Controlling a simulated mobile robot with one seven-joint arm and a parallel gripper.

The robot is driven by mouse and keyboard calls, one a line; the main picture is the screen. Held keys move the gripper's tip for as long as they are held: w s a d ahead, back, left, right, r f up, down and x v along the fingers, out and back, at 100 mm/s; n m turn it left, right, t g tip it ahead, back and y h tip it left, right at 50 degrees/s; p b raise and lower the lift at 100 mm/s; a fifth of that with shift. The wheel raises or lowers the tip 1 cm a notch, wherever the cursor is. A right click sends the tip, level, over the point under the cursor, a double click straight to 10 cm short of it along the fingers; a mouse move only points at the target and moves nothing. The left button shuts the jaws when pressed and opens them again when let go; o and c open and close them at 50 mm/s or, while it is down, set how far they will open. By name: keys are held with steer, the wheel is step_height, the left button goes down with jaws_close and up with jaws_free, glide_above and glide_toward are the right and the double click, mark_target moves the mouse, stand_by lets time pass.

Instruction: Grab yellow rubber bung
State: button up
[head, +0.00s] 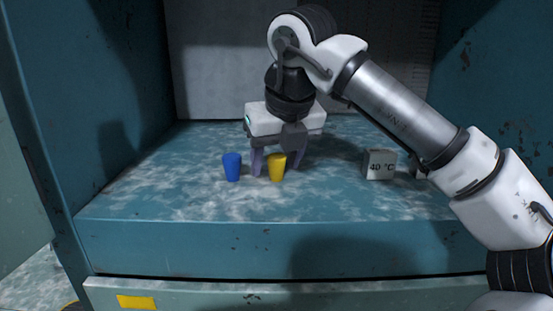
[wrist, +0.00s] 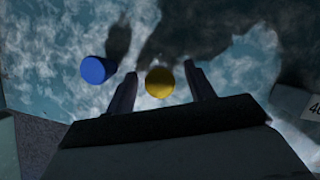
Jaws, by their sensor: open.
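The yellow rubber bung (head: 277,168) stands upright on the blue-grey worn surface, near the middle of the head view. My gripper (head: 277,163) points down over it, with its fingers open. Whether the bung is fully between the fingers in depth, I cannot tell.
A blue bung (head: 232,167) stands just left of my gripper, outside the left finger. A grey block marked 40 °C (head: 380,165) stands to the right. Teal walls (head: 490,80) close in both sides. The front of the surface (head: 200,205) is clear.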

steer(key=shift+f, duration=0.1)
steer(key=shift+c, duration=0.4)
steer(key=c, duration=0.9)
